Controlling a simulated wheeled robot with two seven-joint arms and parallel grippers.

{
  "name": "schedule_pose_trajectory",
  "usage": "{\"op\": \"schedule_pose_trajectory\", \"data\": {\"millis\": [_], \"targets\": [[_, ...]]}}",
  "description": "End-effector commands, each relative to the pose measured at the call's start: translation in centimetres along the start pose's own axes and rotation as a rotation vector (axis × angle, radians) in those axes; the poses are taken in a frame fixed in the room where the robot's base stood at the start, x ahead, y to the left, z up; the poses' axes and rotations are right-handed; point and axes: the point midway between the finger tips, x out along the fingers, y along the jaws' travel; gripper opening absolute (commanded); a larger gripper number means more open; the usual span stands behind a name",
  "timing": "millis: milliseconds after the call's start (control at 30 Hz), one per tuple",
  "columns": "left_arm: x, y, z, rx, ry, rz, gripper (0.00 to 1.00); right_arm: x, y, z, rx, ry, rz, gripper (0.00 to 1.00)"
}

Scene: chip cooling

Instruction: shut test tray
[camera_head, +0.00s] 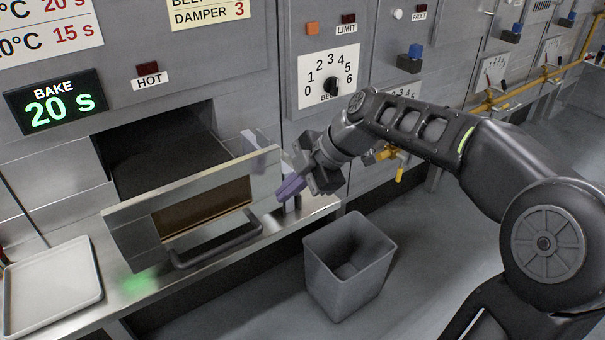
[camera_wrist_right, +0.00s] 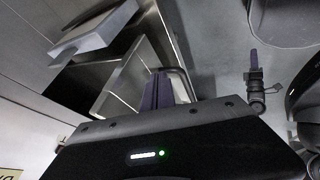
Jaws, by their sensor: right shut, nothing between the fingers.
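The test tray (camera_head: 125,232) shows in the head view as a drawer with a metal front, pulled out of a dark opening in the grey machine. Its front has a brown panel and a dark bar handle (camera_head: 215,243) low on the near side. My right gripper (camera_head: 291,188) is shut and empty, with purple fingers beside the right end of the tray front; I cannot tell whether they touch it. In the right wrist view the shut fingers (camera_wrist_right: 158,90) point toward metal surfaces. The inside of the tray is mostly hidden. My left gripper is not in view.
A metal ledge (camera_head: 165,285) runs below the opening, with a pale flat tray (camera_head: 52,287) at its left. A grey bin (camera_head: 345,285) stands on the floor below my right gripper. A pale grey piece (camera_head: 255,143) sticks up behind the drawer front. Yellow pipes (camera_head: 505,98) run at right.

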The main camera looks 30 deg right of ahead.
Motion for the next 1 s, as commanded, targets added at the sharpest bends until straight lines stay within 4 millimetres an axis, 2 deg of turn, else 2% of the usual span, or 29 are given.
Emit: {"op": "schedule_pose_trajectory", "data": {"millis": [33,100,233,767,1000], "targets": [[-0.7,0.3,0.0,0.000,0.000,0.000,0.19,0.1,1.1,-0.1,0.001,0.001,0.000,0.00],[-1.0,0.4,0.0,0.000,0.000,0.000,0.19,0.6,2.0,-0.1,0.001,0.002,0.000,0.00],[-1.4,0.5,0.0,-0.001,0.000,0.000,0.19,1.3,3.1,-0.1,0.000,0.000,0.000,0.00],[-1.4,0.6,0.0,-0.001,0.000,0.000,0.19,1.7,3.7,0.0,0.001,0.000,0.001,0.00],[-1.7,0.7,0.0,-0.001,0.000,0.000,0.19,2.6,5.5,-0.1,0.000,0.001,0.000,0.00]]}}
